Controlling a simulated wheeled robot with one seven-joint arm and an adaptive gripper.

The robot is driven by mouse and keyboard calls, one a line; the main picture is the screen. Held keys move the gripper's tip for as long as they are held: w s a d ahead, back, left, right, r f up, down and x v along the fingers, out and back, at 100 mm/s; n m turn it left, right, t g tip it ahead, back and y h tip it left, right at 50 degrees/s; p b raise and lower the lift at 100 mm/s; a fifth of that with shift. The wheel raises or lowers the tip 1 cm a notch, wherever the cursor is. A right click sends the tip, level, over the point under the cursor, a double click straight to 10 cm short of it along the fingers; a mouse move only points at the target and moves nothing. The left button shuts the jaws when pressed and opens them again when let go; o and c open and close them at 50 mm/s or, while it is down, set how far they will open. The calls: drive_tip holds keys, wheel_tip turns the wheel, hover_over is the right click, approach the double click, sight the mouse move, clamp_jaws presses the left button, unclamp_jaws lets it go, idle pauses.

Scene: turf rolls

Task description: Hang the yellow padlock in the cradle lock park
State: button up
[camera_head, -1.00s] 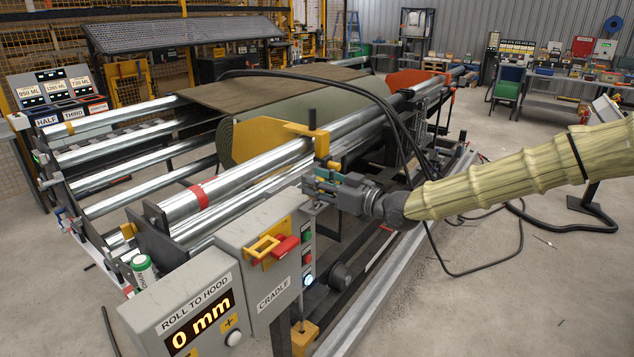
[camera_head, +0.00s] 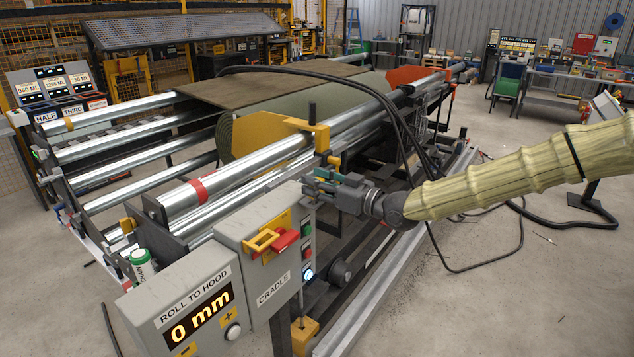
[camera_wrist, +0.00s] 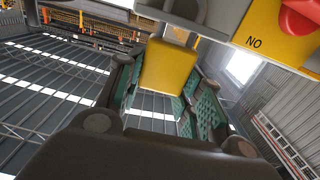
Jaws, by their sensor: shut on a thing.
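My gripper (camera_head: 318,184) is beside the upper right edge of the grey CRADLE box (camera_head: 230,235). In the wrist view its green-padded fingers (camera_wrist: 160,100) are shut on the yellow padlock (camera_wrist: 168,68). A pale metal part, seemingly the shackle (camera_wrist: 176,33), rises from the yellow body towards the grey box edge. I cannot tell whether it touches anything there. In the head view the fingers largely hide the padlock. The box front carries a red switch handle (camera_head: 285,240) and a yellow loop (camera_head: 262,240). I cannot tell for certain which part is the lock park.
Steel rollers (camera_head: 230,185), a yellow bracket (camera_head: 265,135) and the green turf roll (camera_head: 300,105) lie behind my gripper. Black hoses (camera_head: 395,115) loop close to it. The display box (camera_head: 150,305) stands at the front left. Floor on the right is mostly open.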

drive_tip(key=shift+f+b, duration=0.3)
drive_tip(key=shift+f, duration=0.3)
drive_tip(key=o, duration=1.1)
drive_tip(key=shift+o, duration=0.2)
drive_tip(key=shift+d, duration=0.15)
drive_tip(key=v, duration=1.1)
drive_tip(key=shift+s+d, duration=0.25)
drive_tip(key=shift+d, duration=0.05)
